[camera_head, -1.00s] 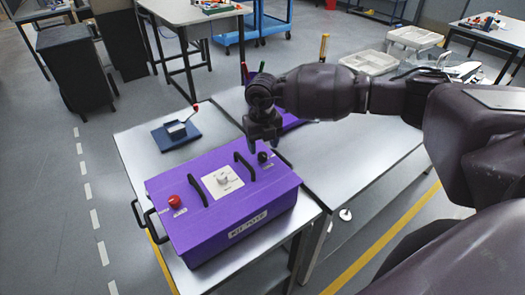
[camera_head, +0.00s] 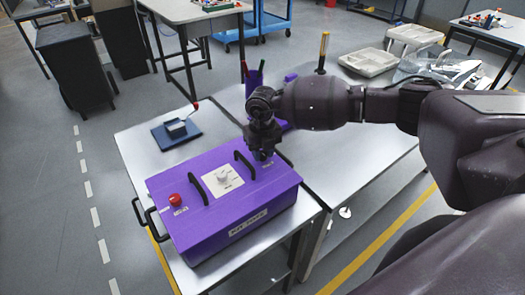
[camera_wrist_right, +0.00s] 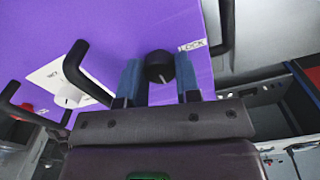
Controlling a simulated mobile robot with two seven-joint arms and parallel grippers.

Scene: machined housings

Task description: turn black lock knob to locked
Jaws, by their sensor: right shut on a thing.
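The purple housing (camera_head: 195,228) sits on the near metal table, with its panel facing up. The black lock knob (camera_wrist_right: 159,67) is near one end of the panel, beside a small LOCK label (camera_wrist_right: 193,45). My right gripper (camera_head: 262,158) is lowered onto the housing from above and covers the knob in the head view. In the right wrist view its two blue-grey fingers (camera_wrist_right: 160,78) stand on either side of the knob, shut on it. The knob's pointing direction cannot be made out. My left gripper is not in view.
The housing also carries a red button (camera_head: 175,200), a white dial (camera_head: 223,178) and black handles (camera_head: 197,190), one close to my right gripper. A purple pen cup (camera_head: 254,83) and grey trays (camera_head: 368,61) stand farther back.

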